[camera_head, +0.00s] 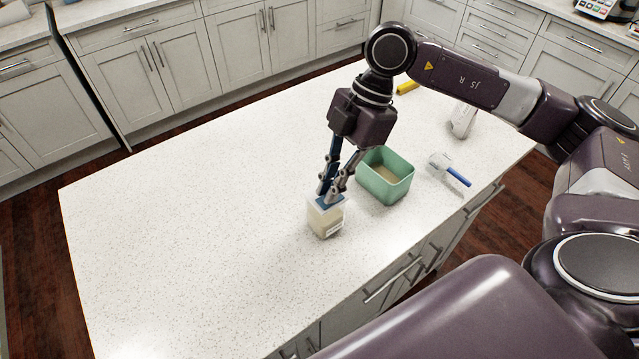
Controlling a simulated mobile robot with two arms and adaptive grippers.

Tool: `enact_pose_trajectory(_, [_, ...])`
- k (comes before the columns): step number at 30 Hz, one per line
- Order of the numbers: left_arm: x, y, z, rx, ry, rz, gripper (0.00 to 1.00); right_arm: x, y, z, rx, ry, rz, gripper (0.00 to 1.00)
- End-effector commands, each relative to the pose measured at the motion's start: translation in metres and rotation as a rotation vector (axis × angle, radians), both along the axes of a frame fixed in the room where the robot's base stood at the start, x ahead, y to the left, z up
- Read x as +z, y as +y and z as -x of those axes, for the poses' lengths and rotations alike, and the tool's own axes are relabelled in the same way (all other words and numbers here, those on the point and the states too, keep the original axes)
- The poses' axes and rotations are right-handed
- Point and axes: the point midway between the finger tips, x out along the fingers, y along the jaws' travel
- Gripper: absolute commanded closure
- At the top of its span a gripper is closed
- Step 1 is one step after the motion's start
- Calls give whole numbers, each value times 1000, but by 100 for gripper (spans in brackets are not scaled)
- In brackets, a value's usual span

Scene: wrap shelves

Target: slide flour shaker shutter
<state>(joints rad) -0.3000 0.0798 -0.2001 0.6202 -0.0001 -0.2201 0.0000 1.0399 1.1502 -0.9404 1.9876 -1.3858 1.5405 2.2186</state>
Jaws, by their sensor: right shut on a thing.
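The flour shaker (325,222) is a small clear box with pale contents and a blue top. It stands upright on the white speckled counter in the head view. My right gripper (328,196) points down at its top from above. The gripper is shut on a part at the blue top, and its fingers hide most of that part and the shutter's position. My left gripper is not in view.
A green open bin (397,191) with pale contents stands just right of the shaker. A scoop with a blue handle (458,176), a white item (463,121) and a yellow item (408,87) lie farther right and back. The counter's left side (180,220) is clear.

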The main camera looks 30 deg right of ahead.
Motion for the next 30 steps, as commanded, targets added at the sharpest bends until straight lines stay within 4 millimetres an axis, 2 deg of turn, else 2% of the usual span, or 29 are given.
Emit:
enact_pose_trajectory(3, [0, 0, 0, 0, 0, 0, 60, 0, 0, 0, 0, 0, -1, 97])
enact_pose_trajectory(4, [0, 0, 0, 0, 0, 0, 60, 0, 0, 0, 0, 0, -1, 88])
enact_pose_trajectory(6, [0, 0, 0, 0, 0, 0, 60, 0, 0, 0, 0, 0, 0, 80])
enact_pose_trajectory(7, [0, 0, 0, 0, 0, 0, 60, 0, 0, 0, 0, 0, 0, 80])
enact_pose_trajectory(17, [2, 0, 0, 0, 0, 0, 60, 3, 0, 0, 0, 0, 0, 80])
enact_pose_trajectory(30, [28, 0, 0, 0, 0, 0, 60, 33, 0, 0, 0, 0, 0, 80])
